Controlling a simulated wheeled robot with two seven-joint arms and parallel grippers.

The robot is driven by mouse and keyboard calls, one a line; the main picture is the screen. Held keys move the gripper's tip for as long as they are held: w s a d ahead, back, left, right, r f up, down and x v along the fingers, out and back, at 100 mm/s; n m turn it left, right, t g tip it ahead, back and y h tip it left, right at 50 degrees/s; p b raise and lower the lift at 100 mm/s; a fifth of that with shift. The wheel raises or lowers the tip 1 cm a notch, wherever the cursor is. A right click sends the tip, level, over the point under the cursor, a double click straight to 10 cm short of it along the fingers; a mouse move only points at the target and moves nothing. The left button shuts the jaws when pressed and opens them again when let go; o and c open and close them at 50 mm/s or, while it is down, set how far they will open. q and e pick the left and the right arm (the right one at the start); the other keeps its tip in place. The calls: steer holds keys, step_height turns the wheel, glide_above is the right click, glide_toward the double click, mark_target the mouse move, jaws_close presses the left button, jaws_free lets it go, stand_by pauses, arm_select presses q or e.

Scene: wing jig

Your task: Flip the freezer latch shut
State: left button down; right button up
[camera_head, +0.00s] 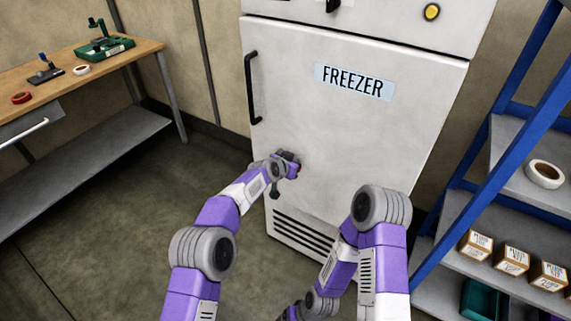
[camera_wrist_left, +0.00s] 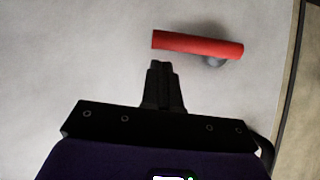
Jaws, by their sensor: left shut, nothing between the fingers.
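The white freezer (camera_head: 345,130) stands in the middle of the head view with its door flush in its frame. The latch is a red bar (camera_wrist_left: 197,44) on a grey pivot (camera_wrist_left: 214,62), lying nearly level across the wrist view, pivot near its right end. In the head view only a speck of red shows beside my gripper; the rest is hidden. My left gripper (camera_head: 294,170) is at the lower left of the door. In the wrist view its fingers (camera_wrist_left: 162,68) are shut and empty, just below the bar's left end, with a small gap showing.
A black door handle (camera_head: 252,88) is above my left gripper. A wooden workbench (camera_head: 60,75) stands at the left. A blue-framed shelf (camera_head: 480,170) with boxes and a tape roll (camera_head: 545,174) stands at the right. The floor between bench and freezer is clear.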

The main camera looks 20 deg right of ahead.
arm_select(q)
steer(key=r+p+v, duration=0.1)
steer(key=v, duration=1.1)
steer(key=shift+w+d+r+p, duration=0.15)
steer(key=shift+w+d+p, duration=0.15)
steer(key=shift+w+p, duration=0.1)
steer(key=s+a+f+n+g+y+p, duration=0.1)
steer(key=s+a+f+n, duration=0.1)
steer(key=s+a+f, duration=0.4)
steer(key=s+a+f+n+g+y, duration=0.1)
steer(key=s+a+f+n+g, duration=0.15)
steer(key=a+f, duration=0.45)
steer(key=s+a+f+n+y+p, duration=0.1)
steer(key=s+a+f+n, duration=0.2)
steer(key=f, duration=0.6)
steer(key=s+a+f+n+g, duration=0.1)
steer(key=s+a+f, duration=0.1)
steer(key=s, duration=0.6)
steer(key=s+a+f+n+g, duration=0.1)
steer(key=s+a+f+n, duration=0.1)
steer(key=s, duration=0.6)
steer(key=s+a+f+n+g, duration=0.1)
steer(key=s+a+f+g, duration=0.1)
steer(key=s, duration=0.6)
steer(key=a+f+p, duration=0.1)
steer(key=a, duration=0.1)
steer(key=shift+s+a+n+y, duration=0.2)
steer(key=shift+a+n+y, duration=0.15)
steer(key=shift+y, duration=0.05)
